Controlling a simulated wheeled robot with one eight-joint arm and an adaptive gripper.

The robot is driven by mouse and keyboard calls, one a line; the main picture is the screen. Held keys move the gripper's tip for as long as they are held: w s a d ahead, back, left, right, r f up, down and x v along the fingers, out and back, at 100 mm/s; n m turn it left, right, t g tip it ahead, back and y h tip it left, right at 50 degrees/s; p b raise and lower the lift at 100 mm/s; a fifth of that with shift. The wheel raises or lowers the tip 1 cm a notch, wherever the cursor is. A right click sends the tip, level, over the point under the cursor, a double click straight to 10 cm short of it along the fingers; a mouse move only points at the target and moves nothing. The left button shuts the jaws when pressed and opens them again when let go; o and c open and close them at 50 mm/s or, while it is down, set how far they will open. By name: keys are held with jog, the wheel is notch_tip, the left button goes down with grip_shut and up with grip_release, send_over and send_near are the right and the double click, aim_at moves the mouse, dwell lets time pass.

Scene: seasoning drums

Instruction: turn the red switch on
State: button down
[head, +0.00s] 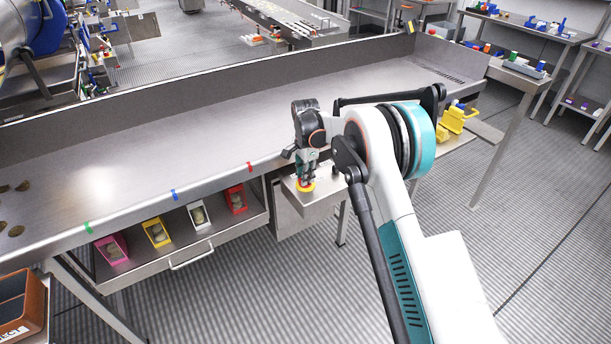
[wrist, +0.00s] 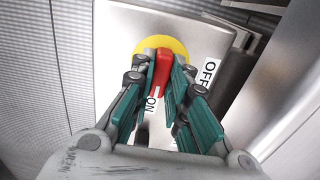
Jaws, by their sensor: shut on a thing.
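The red switch (wrist: 162,72) is a narrow red handle on a round yellow disc (wrist: 175,45), on a pale metal box. In the head view the yellow disc (head: 306,187) shows just below my gripper (head: 307,172). In the wrist view the two teal fingers of my gripper (wrist: 160,84) are shut on the red handle, one on each side. The handle's near end, with a white line, points down at the ON label (wrist: 152,100). The OFF label (wrist: 210,72) is to its right. The fingers hide part of the handle and disc.
The switch box (head: 307,202) is beside the long metal table (head: 230,120). Pink (head: 112,248), yellow (head: 156,232), white (head: 199,216) and red (head: 236,199) bins stand on a shelf under its edge. A brown box (head: 22,305) is at the lower left.

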jog(key=c, duration=1.6)
grip_release()
jog(key=shift+o, duration=0.2)
jog(key=shift+r, duration=0.15)
notch_tip(320, 180, up, 12)
